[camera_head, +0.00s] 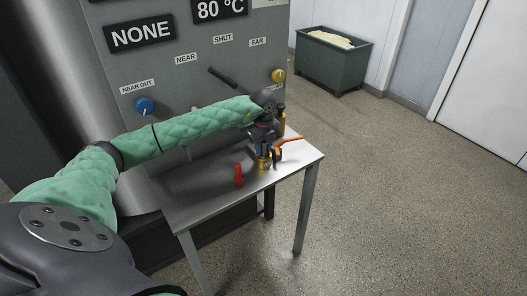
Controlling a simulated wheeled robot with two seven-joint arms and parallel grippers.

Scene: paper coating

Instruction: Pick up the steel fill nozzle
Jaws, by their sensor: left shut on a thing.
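My left gripper (264,152) is over the far right part of a small steel table (203,190), in front of the grey machine. It is shut on a small fitting, mostly hidden by the fingers. A brass-coloured end (263,163) shows directly below the fingers, close to the tabletop; I cannot tell whether it touches it. No plainly steel-coloured nozzle can be made out. A small red piece (238,174) stands upright on the table, left of the gripper and apart from it. My right gripper is not in view.
The grey machine panel (180,80) with labels, a blue knob (144,106), a black lever (222,77) and a yellow knob (278,75) stands behind the table. A dark green bin (330,66) is at the back. The floor to the right is clear.

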